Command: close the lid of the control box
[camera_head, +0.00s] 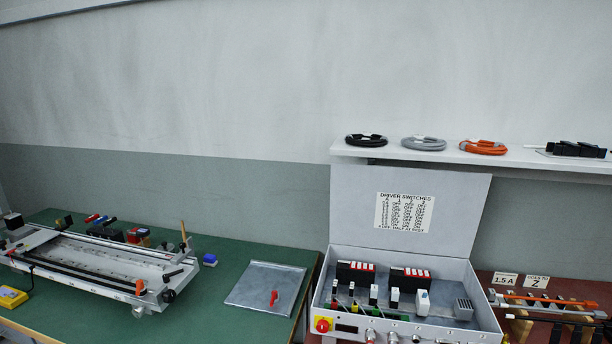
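The control box (345,327) is a grey metal box at the lower middle right, with a red knob on a yellow plate and several round connectors on its front. Its lid (450,215) stands open and upright at the back, with a "DRIVER SWITCHES" label (403,212) on its inner face. Inside the box are black modules with red and white tops (410,279), small white blocks, coloured wires and a grey finned block (463,308). My gripper is not in view.
A shelf (350,152) with coiled black, grey and orange cables runs behind and above the lid. A gantry frame (100,265) lies on the green bench at left. Tools on a rack (550,302) stand at right.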

